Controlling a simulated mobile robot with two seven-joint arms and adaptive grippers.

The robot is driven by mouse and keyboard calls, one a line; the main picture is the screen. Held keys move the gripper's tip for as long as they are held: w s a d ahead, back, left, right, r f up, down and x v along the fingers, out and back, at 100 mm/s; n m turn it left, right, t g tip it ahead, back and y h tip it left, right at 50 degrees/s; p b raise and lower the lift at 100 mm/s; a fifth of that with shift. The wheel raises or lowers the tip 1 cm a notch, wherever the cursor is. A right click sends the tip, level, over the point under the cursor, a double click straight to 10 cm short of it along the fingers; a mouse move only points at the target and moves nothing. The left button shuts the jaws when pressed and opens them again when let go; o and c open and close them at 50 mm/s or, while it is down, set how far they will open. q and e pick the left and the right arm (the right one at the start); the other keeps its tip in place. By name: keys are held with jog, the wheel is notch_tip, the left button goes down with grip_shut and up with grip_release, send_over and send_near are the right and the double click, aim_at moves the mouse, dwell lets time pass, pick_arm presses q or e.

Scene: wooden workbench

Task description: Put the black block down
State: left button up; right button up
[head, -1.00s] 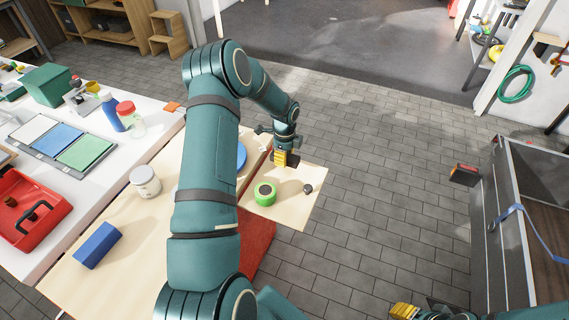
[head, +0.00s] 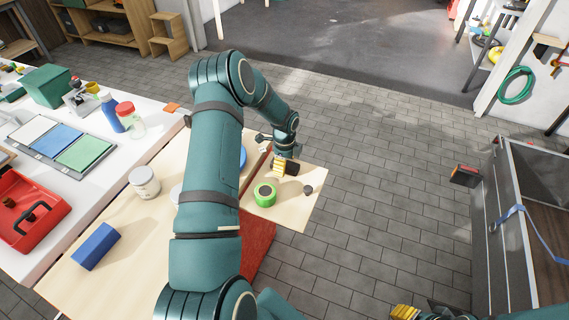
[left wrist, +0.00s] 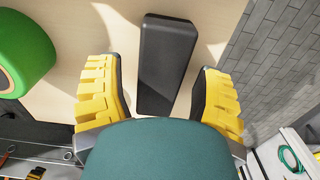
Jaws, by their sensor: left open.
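The black block (head: 292,168) is at the far part of the light wooden bench top, right beside my left gripper (head: 279,168). In the left wrist view the black block (left wrist: 166,62) lies lengthwise between the yellow fingers of my left gripper (left wrist: 156,78). The fingers are open, with a gap on each side of the block. It appears to rest on the wood, with a shadow beside it. My right gripper (head: 403,311) shows only partly at the bottom edge, away from the bench; its fingertips are unclear.
A blue block (head: 97,246) and a white jar (head: 145,181) are left of my arm. The bench edge is just right of the knob-like object, with paved floor beyond.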

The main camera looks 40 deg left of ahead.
pick_arm(q)
jog(key=shift+r, duration=0.25)
notch_tip(320, 180, up, 12)
jog(key=p, duration=0.2)
jog(key=s+d+f+n+t+h, duration=0.1)
jog(key=s+d+f+n+h, duration=0.3)
jog(key=d, duration=0.7)
jog(key=s+d+f+n+y, duration=0.1)
jog(key=d+f+n, duration=0.3)
jog(key=d, duration=0.8)
jog(key=s+d+f+n, duration=0.3)
jog(key=s+d+n, duration=0.5)
jog(key=s+d, duration=0.4)
jog(key=shift+s+f+t+h, duration=0.3)
jog(key=shift+s+h, duration=0.1)
jog(key=shift+s, duration=0.55)
